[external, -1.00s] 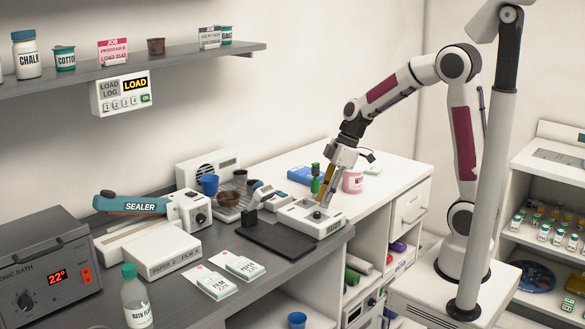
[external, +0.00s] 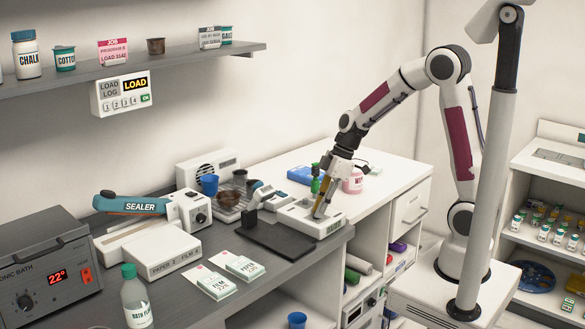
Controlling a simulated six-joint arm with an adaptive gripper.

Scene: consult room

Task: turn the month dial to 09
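A low white device (external: 296,216) with a dark label on its front stands at the right end of the grey bench. In the external view my gripper (external: 318,216) points down onto its top, with the fingertips at the spot of a small dark knob. The knob is now mostly hidden by the fingers. I cannot read any month marking or number on a dial, nor tell whether the fingers touch or hold the knob. The finger gap is too small to judge.
A green-topped item (external: 315,180) stands close behind my gripper, and a pink-labelled jar (external: 353,181) stands to its right. Two packets (external: 238,266) lie in front. The white counter (external: 395,176) has free room.

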